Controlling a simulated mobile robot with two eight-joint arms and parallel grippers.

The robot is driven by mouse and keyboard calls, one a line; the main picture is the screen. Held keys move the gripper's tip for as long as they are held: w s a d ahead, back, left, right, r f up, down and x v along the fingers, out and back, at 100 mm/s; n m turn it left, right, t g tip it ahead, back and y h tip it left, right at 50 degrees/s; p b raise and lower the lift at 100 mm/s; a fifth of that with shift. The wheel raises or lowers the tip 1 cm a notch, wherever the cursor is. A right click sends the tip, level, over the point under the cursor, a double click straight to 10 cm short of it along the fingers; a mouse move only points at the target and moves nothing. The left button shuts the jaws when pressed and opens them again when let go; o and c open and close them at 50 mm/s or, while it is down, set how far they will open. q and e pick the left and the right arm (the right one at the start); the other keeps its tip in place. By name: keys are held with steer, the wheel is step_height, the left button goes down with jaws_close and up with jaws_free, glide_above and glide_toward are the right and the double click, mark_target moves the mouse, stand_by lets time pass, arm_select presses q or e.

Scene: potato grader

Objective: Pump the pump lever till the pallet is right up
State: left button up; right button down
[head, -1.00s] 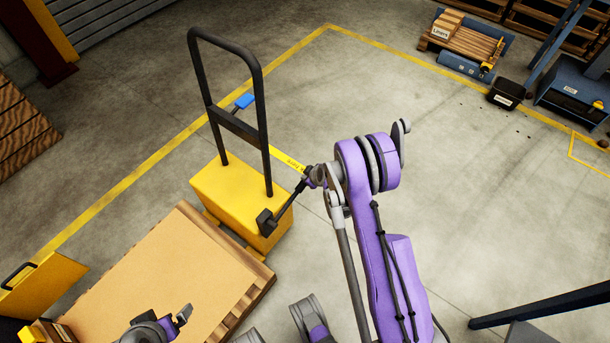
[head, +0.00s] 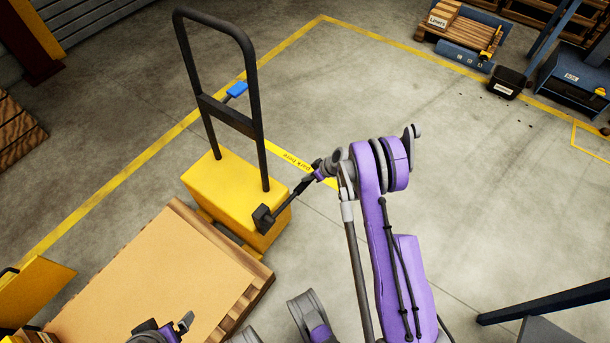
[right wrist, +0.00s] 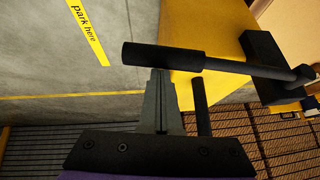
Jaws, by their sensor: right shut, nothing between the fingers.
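The black pump lever (head: 288,197) sticks out from a black block on the yellow pump truck (head: 228,200). Its thick grip (right wrist: 163,57) lies across the right wrist view. My right gripper (head: 326,169) is at the lever's outer end. Its fingers (right wrist: 160,78) are shut with nothing between them, their tips right at the grip's edge; whether they touch is unclear. The wooden pallet (head: 228,302) with a tan flat top lies in front of the truck. Its height off the floor cannot be read. My left gripper (head: 185,321) shows partly over the pallet; its jaw state is unclear.
Yellow floor lines (head: 120,186) surround the area. A black bin (head: 507,82) and blue cabinet (head: 572,85) stand far right.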

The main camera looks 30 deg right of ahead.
mark_target(308, 184)
step_height(308, 184, down, 4)
steer(key=shift+r+b, duration=0.2)
steer(key=shift+b, duration=0.75)
arm_select(q)
step_height(308, 184, down, 3)
steer(key=shift+w+a+r, duration=0.1)
steer(key=shift+w, duration=0.05)
arm_select(e)
steer(key=shift+s+a+f, duration=0.1)
steer(key=shift+s+f, duration=0.05)
steer(key=shift+s+a+f, duration=0.1)
steer(key=shift+a, duration=0.05)
